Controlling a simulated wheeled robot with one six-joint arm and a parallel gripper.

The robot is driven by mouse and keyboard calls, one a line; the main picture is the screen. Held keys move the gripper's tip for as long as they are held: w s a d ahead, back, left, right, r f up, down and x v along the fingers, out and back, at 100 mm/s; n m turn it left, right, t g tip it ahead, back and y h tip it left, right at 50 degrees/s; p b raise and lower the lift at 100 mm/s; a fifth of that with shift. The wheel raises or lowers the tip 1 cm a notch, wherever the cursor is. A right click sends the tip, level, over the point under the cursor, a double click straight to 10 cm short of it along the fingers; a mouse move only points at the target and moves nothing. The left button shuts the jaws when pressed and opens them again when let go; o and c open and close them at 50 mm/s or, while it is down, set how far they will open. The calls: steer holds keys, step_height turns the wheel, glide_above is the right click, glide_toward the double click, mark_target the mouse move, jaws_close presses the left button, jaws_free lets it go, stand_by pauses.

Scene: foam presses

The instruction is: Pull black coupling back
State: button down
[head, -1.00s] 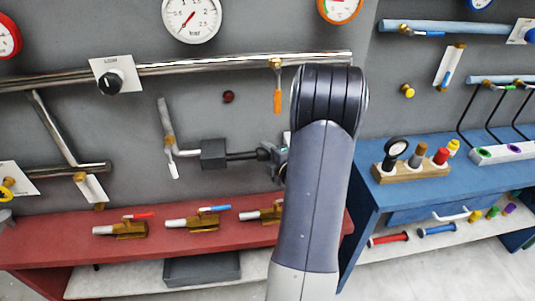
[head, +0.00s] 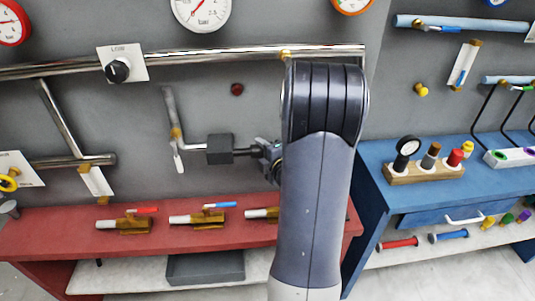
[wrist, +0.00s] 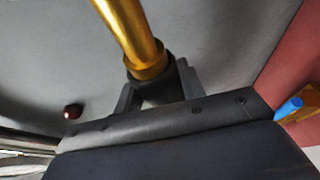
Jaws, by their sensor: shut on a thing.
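A black block (head: 219,149) sits at the end of a bent silver wall pipe in the head view. A short dark rod joins it to the tip of my gripper (head: 264,150), which is partly behind my arm. In the wrist view a brass tube with a collar (wrist: 147,68) ends in a dark coupling (wrist: 157,90) between the fingers of my gripper (wrist: 155,97). My gripper is shut on this dark coupling. Its lower part is hidden by the gripper's body, and its inner side cannot be made out.
A red bench (head: 60,234) with several brass valves runs below. A blue bench (head: 375,185) with a wooden holder (head: 425,173) stands right of my arm. A long chrome pipe (head: 210,57) crosses the wall above. A dark red knob (head: 237,89) is on the wall above the gripper.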

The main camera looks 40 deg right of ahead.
steer(key=shift+a, duration=0.15)
steer(key=c, duration=0.9)
jaws_free()
steer(key=shift+w, duration=0.15)
steer(key=b+v, duration=0.2)
steer(key=v, duration=0.9)
steer(key=shift+w, duration=0.2)
steer(key=p+x, duration=0.2)
steer(key=x, duration=0.8)
steer(key=shift+w+f, duration=0.1)
steer(key=shift+w, duration=0.3)
steer(key=shift+s+d+p, duration=0.25)
steer(key=shift+d+p, duration=0.25)
steer(key=shift+s+d, duration=0.3)
steer(key=shift+d, duration=0.1)
